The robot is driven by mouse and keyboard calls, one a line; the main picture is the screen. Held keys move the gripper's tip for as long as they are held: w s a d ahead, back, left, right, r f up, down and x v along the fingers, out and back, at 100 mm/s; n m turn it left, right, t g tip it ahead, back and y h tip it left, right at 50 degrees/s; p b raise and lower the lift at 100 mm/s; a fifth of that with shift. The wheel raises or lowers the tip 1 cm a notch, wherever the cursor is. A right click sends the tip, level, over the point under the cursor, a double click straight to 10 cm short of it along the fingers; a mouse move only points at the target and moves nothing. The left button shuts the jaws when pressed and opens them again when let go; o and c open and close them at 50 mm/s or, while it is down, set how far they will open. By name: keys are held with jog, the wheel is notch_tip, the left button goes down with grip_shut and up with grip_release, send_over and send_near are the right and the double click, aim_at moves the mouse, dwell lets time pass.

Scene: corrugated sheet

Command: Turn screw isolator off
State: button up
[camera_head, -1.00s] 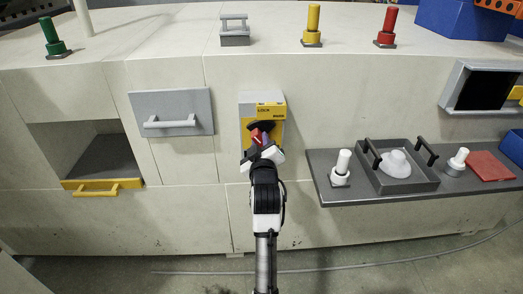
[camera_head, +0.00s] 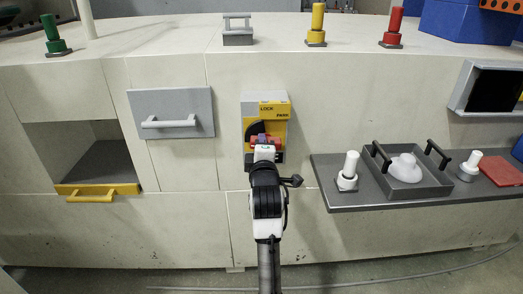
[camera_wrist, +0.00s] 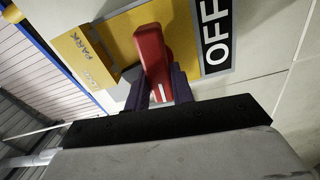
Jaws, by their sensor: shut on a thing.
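The screw isolator (camera_head: 277,108) is a yellow and grey box on the pale front panel, marked LOCK and PARK. Its red handle (camera_head: 280,143) lies about level in the head view. In the wrist view, the red handle (camera_wrist: 150,52) stands out from the yellow plate (camera_wrist: 105,45), with a white line near its lower end. A black OFF label (camera_wrist: 216,30) is to its right. My gripper (camera_head: 264,141) is shut on the handle. In the wrist view, the two purple fingers of my gripper (camera_wrist: 160,92) flank it. The gripper hides part of the dial.
A grey drawer (camera_head: 171,112) with a pale handle is left of the isolator. A dark shelf (camera_head: 375,205) at right carries a tray (camera_head: 437,182) and white knobs. A yellow-edged open compartment (camera_head: 97,190) is at far left. The floor in front is mostly clear.

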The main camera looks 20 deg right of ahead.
jog(key=shift+n, duration=0.6)
jog(key=o, duration=1)
jog(key=shift+p+v, duration=2.8)
jog(key=shift+v, duration=4.1)
